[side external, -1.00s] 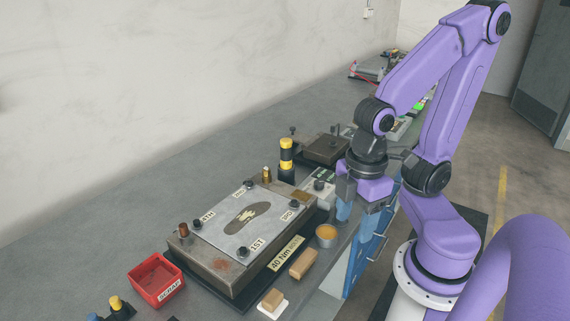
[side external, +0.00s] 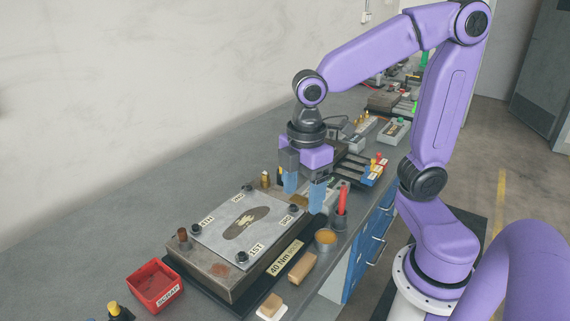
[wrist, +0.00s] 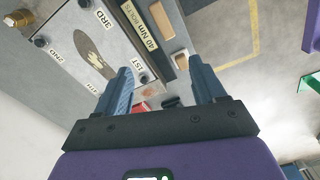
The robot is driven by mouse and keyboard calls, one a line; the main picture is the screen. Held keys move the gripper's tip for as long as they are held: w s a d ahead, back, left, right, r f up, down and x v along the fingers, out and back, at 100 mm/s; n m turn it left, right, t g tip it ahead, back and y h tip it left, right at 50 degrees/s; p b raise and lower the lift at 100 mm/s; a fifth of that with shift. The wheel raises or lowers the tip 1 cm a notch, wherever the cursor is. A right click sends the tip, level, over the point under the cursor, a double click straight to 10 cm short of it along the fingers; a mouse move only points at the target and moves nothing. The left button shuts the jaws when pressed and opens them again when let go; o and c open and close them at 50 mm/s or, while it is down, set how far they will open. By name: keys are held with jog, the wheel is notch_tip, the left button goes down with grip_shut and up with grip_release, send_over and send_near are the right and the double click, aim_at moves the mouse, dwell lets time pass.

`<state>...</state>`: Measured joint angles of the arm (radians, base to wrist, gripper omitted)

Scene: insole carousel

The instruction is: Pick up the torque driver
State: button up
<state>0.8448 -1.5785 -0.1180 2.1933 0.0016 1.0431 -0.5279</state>
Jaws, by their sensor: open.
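My gripper (side external: 303,201) is open, its two blue fingers pointing down above the far right corner of the insole fixture. In the wrist view the fingers (wrist: 160,70) stand apart with nothing held between them. No tool is clearly marked as the torque driver. A red-handled tool (side external: 343,195) stands upright in a dark holder just right of my gripper, apart from the fingers. I cannot tell which of the two is the torque driver.
The fixture plate (side external: 215,224) has corner knobs and an insole shape. A round orange-filled tin (side external: 326,239), a tan block (side external: 302,267) and a red scrap bin (side external: 155,286) stand around it. A rack of coloured handles (side external: 372,170) is farther back. The left bench is clear.

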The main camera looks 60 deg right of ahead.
jog(key=w+d+r+n, duration=0.2)
jog(key=w+d, duration=0.2)
jog(key=w, duration=0.6)
jog(key=w+d+r+n, duration=0.1)
jog(key=w+d+n, duration=0.1)
jog(key=w+d, duration=0.65)
jog(key=w+d+r+n, duration=0.1)
jog(key=w+d, duration=0.3)
jog(key=d, duration=1)
notch_tip(320, 180, down, 16)
jog(key=shift+c, duration=0.4)
jog(key=c, duration=1.2)
jog(key=shift+r, duration=5.05)
